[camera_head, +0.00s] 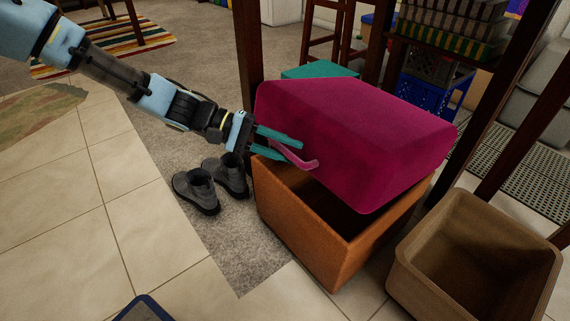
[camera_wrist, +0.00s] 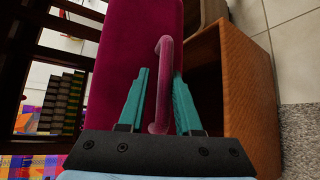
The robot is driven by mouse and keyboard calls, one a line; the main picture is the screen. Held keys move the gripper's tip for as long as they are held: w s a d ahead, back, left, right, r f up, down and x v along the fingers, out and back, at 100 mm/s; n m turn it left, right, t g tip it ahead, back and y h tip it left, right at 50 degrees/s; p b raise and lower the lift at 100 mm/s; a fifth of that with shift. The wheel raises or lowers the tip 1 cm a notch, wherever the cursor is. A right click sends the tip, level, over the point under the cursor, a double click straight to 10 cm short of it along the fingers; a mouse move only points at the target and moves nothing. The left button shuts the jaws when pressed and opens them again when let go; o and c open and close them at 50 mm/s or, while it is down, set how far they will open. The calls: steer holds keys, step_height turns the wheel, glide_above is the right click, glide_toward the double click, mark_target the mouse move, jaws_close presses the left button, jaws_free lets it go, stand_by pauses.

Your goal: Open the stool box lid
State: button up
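The stool box (camera_head: 305,225) is an orange-brown open-topped box standing on the floor in the head view. Its magenta padded lid (camera_head: 365,135) is tilted, with its near side raised, and the dark inside shows below it. A pink bar handle (camera_head: 312,164) sits on the lid's near side. My gripper (camera_head: 305,157) is at the handle with its teal fingers spread. In the wrist view, the fingers of my gripper (camera_wrist: 161,73) stand on either side of the handle (camera_wrist: 162,85), with gaps visible. The lid (camera_wrist: 115,50) and box wall (camera_wrist: 250,95) also show there.
A brown open bin (camera_head: 420,270) stands close to the box's right. Grey shoes (camera_head: 205,187) lie to its left. Dark wooden posts (camera_head: 247,55) and a shelf with crates (camera_head: 430,90) stand behind.

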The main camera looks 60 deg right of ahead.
steer(key=shift+a+f+b, duration=0.2)
steer(key=shift+f+b, duration=0.1)
steer(key=shift+f, duration=0.25)
steer(key=shift+w+r, duration=0.1)
steer(key=shift+w+a+r+p, duration=0.15)
steer(key=shift+w+r+p, duration=0.05)
steer(key=shift+w+p, duration=0.25)
steer(key=p+v, duration=0.5)
steer(key=v, duration=0.6)
steer(key=shift+a+p, duration=0.25)
steer(key=shift+p, duration=0.15)
steer(key=shift+w+f, duration=0.1)
steer(key=shift+f, duration=0.05)
steer(key=shift+p, duration=0.4)
steer(key=shift+a, duration=0.1)
